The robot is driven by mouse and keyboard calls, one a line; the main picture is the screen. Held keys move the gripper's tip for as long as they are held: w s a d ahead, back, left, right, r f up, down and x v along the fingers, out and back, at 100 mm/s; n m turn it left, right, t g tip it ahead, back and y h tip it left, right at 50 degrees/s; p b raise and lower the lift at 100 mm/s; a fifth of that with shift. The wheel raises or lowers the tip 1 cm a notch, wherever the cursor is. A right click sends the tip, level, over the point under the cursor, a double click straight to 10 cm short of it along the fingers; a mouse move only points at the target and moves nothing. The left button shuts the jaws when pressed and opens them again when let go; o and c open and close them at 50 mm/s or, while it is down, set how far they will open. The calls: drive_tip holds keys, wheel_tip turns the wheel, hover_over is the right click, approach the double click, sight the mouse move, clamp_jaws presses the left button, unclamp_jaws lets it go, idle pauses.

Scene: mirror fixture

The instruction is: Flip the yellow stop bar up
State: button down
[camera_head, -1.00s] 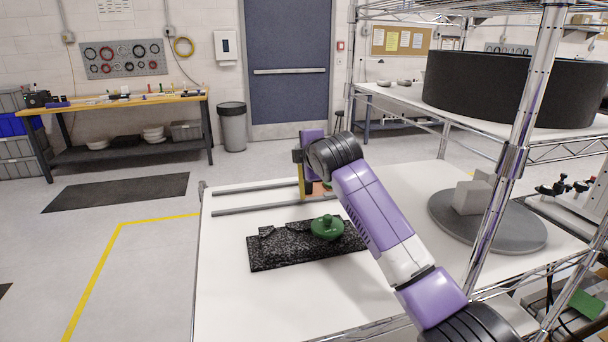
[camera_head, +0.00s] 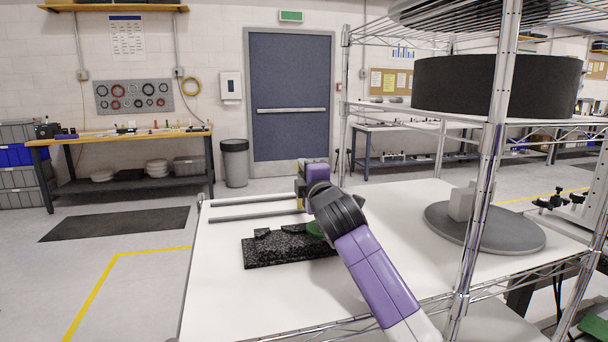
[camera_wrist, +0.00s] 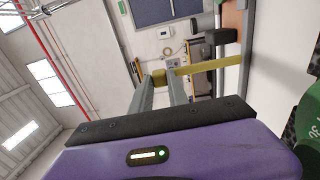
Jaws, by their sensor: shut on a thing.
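The yellow stop bar (camera_wrist: 210,68) runs sideways across the wrist view, and its left end is between the fingertips of my gripper (camera_wrist: 159,80). My gripper is shut on that end. In the head view a small part of the yellow bar (camera_head: 301,195) shows at the right end of the metal rails, beside my purple wrist. My arm hides most of the bar and the fingers there.
Two metal rails (camera_head: 253,217) lie on the white table (camera_head: 215,290). A black speckled slab (camera_head: 280,250) with a green knob (camera_head: 314,229), partly behind my arm, lies in front. A round grey plate (camera_head: 500,242) with pale blocks stands right, near a shelf post (camera_head: 483,190).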

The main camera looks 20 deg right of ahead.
drive_tip(key=c, duration=1.3)
unclamp_jaws()
drive_tip(key=shift+o, duration=0.2)
drive_tip(key=s, duration=0.7)
drive_tip(key=shift+s+f, duration=0.35)
drive_tip(key=shift+f, duration=0.05)
drive_tip(key=shift+c, duration=0.4)
